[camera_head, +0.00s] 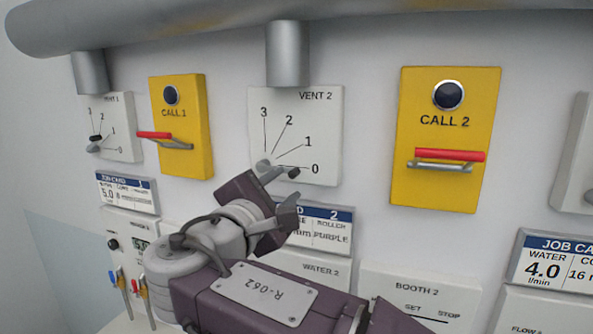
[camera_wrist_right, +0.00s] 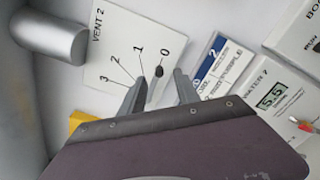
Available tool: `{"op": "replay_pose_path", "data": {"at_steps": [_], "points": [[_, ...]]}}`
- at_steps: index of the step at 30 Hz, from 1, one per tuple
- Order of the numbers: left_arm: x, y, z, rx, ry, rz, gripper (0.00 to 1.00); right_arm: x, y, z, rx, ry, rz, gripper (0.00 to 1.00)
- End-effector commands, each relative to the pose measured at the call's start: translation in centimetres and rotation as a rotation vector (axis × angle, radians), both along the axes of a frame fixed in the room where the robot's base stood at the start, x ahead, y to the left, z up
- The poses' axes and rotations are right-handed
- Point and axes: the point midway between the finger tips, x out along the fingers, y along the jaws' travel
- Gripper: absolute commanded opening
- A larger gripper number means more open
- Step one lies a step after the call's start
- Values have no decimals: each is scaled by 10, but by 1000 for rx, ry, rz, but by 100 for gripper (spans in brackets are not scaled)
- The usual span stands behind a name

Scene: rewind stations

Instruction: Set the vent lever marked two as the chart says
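The VENT 2 plate (camera_head: 318,120) is white, with a scale from 0 to 3. Its lever, with a dark knob (camera_head: 293,173), points right, close to the 0 mark. My right gripper (camera_head: 290,190) is in front of the plate's lower part, beside the knob. In the right wrist view its two fingers (camera_wrist_right: 160,92) are apart and nothing is held. There the dark knob (camera_wrist_right: 160,69) shows between the fingertips, near the 0; I cannot tell whether they touch it. Job card 2 (camera_head: 328,233) is partly hidden by my right gripper. No vent chart is readable. My left gripper is not in view.
Yellow CALL 1 (camera_head: 187,92) and CALL 2 (camera_head: 447,90) boxes with red-barred handles stand out on either side. A grey pipe (camera_head: 200,22) runs above, with a stub (camera_head: 288,55) down over VENT 2. The VENT 1 plate (camera_head: 120,145) is far left. WATER 2 and BOOTH 2 (camera_head: 415,290) panels are below.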

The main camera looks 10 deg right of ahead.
Motion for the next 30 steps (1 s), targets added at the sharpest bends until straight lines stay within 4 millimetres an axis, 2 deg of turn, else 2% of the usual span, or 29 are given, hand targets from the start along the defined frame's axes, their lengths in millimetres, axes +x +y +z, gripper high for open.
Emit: {"op": "replay_pose_path", "data": {"at_steps": [12,17,24,28,30], "points": [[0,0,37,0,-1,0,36,62,-44,3,-2,3,-5,38],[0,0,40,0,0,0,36,73,-50,0,-1,3,-3,38],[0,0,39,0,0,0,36,74,-50,-1,-1,2,-1,38],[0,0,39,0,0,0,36,74,-50,-1,-1,2,-1,2],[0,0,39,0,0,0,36,74,-50,-2,-1,4,-1,0]]}}
